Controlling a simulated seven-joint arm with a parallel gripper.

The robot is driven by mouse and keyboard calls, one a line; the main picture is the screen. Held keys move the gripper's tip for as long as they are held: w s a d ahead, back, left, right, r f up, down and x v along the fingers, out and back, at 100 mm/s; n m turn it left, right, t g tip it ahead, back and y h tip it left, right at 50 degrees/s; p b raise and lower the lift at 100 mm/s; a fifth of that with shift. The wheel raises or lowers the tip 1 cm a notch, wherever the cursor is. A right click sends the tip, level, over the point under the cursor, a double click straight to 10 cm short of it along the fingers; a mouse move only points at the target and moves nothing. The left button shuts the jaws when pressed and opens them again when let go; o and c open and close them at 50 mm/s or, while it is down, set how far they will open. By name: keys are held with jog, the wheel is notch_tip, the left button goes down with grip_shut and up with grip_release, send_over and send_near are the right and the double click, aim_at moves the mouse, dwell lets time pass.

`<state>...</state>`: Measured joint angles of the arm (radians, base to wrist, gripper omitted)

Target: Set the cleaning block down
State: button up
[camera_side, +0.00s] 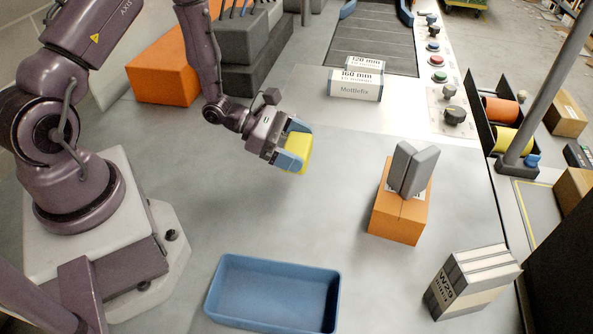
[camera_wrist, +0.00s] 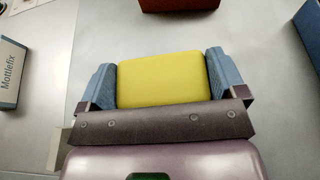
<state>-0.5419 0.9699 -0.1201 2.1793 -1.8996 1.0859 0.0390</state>
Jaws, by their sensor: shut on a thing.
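The cleaning block is a yellow block with rounded corners (camera_wrist: 163,80), held between the two blue fingers of my gripper (camera_wrist: 160,84) in the wrist view. In the side view my gripper (camera_side: 297,148) is shut on the yellow block (camera_side: 304,155), over the grey table (camera_side: 270,215) left of the orange block. The fingers hide part of it there. The gap between block and table is hard to judge.
A blue tray (camera_side: 225,318) stands at the front. An orange block (camera_side: 397,218) with grey pieces on top and a white-grey box (camera_side: 470,282) stand right. Mottlefix boxes (camera_side: 355,91) lie behind. The table's middle is clear.

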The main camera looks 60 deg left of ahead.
jog(key=shift+f, duration=2.8)
jog(key=shift+f, duration=0.1)
jog(key=o, duration=0.6)
jog(key=shift+o, duration=0.2)
